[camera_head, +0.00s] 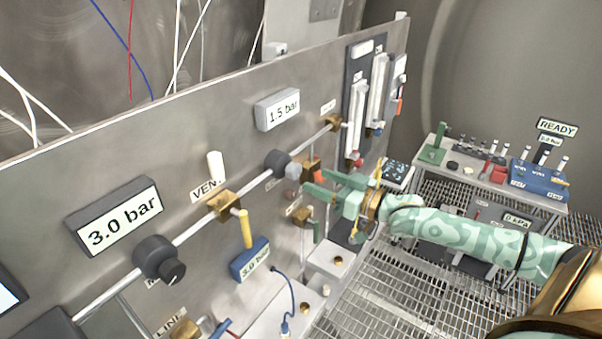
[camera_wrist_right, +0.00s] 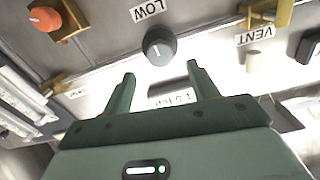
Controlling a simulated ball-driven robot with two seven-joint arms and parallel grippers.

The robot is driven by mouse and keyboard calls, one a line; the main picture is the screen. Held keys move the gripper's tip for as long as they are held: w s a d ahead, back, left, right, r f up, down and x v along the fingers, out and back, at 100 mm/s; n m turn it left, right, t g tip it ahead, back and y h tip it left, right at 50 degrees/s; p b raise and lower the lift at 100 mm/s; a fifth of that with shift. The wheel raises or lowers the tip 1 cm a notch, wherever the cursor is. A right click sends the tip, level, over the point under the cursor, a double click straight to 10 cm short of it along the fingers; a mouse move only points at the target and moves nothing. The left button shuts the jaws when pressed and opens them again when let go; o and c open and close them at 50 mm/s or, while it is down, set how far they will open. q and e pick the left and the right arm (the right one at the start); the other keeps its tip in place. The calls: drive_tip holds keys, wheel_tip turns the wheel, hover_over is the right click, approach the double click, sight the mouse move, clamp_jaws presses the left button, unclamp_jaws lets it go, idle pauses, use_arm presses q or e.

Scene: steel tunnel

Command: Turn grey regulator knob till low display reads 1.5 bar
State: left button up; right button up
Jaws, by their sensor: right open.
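The grey regulator knob (camera_head: 293,171) sits on a dark round body on the upright steel panel. In the right wrist view the knob (camera_wrist_right: 160,47) shows a white line, beside the LOW label (camera_wrist_right: 153,10). The low display (camera_head: 278,110) above it reads 1.5 bar. My right gripper (camera_head: 309,180) is open and empty, just to the right of the knob in the head view. In the right wrist view the knob lies just beyond the gap between the two fingertips (camera_wrist_right: 161,72), apart from them. My left gripper is not in view.
A second display (camera_head: 118,222) reads 3.0 bar, above a black knob (camera_head: 172,271). A VENT valve with a yellow handle (camera_head: 245,229) and an orange knob (camera_wrist_right: 45,18) flank the low regulator. A side table (camera_head: 485,178) stands at the right.

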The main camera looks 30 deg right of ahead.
sight(298, 172)
drive_tip(key=x, duration=0.6)
drive_tip(key=shift+w+a+p, duration=0.1)
drive_tip(key=shift+w+p, duration=0.1)
drive_tip(key=shift+p, duration=0.15)
drive_tip(key=c, duration=1)
drive_tip(key=shift+r+m+p, duration=0.2)
drive_tip(key=shift+m+p, duration=0.4)
drive_tip(key=shift+p, duration=0.2)
drive_tip(key=shift+f, duration=0.15)
drive_tip(key=o, duration=1)
